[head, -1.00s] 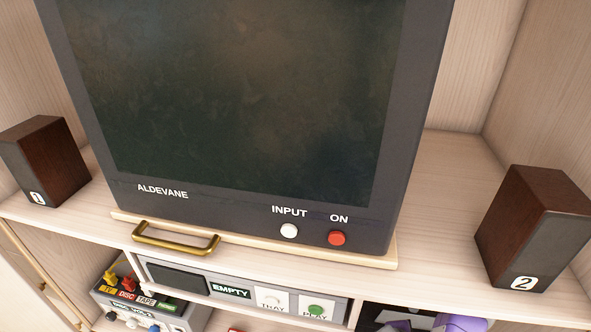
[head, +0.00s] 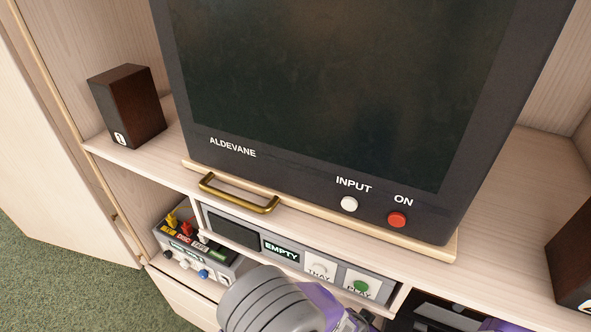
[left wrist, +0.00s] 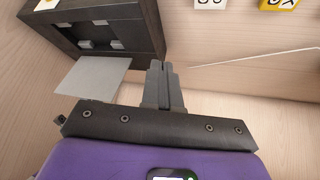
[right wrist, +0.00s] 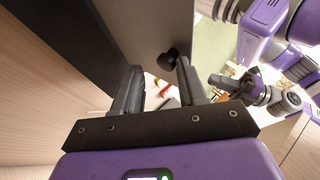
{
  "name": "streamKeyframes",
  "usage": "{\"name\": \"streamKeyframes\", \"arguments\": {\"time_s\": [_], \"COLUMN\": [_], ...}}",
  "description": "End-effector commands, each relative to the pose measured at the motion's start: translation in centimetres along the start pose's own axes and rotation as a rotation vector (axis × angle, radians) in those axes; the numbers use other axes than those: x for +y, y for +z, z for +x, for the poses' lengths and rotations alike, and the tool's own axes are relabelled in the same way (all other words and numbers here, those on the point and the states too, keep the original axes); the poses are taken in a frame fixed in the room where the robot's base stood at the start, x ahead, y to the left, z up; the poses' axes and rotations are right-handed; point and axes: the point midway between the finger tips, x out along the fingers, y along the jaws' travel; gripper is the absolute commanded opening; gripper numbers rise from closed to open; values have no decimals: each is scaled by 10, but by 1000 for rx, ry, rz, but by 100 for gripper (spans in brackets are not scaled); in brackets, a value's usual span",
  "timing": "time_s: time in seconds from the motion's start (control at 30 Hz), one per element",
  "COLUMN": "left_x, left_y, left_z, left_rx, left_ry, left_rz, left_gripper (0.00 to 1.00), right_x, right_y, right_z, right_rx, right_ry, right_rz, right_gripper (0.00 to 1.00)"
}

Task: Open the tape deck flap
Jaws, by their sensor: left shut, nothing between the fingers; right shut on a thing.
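My right gripper (right wrist: 158,72) is shut on a small black knob (right wrist: 170,60). The knob sits on a large dark grey panel (right wrist: 145,25), which looks like the tape deck flap. My left gripper (left wrist: 162,80) is shut and empty. It is beside a dark open-fronted box (left wrist: 152,25) with pale blocks inside and a light grey plate (left wrist: 88,85) at its lower edge. I cannot tell whether this box is the tape deck.
A screen (head: 330,70) stands on the upper shelf, with a brass handle (head: 238,193) below it. A disc player (head: 235,232) and a selector box (head: 190,243) are below. Speaker 1 (head: 140,100) is left; another speaker (head: 575,255) is right. Green carpet (head: 70,270) is clear.

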Motion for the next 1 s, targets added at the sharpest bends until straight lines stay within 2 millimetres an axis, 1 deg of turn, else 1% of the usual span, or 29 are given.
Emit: {"name": "streamKeyframes", "arguments": {"time_s": [0.03,0.27,0.6,0.8,1.0], "left_x": [-10,-48,-96,-116,-124], "left_y": [6,32,79,103,116], "left_z": [4,10,14,15,14], "left_rx": [-12,-57,-125,-155,-169], "left_ry": [-5,-22,-40,-46,-47], "left_rz": [-25,-133,-300,-386,-430], "left_gripper": [0,0,0,0,0], "right_x": [9,9,9,9,9], "right_y": [10,10,10,10,10], "right_z": [9,9,9,9,9], "right_rx": [-13,-13,-13,-13,-13], "right_ry": [14,14,14,14,14], "right_rz": [11,11,11,11,10], "right_gripper": [5,5,5,5,5]}}
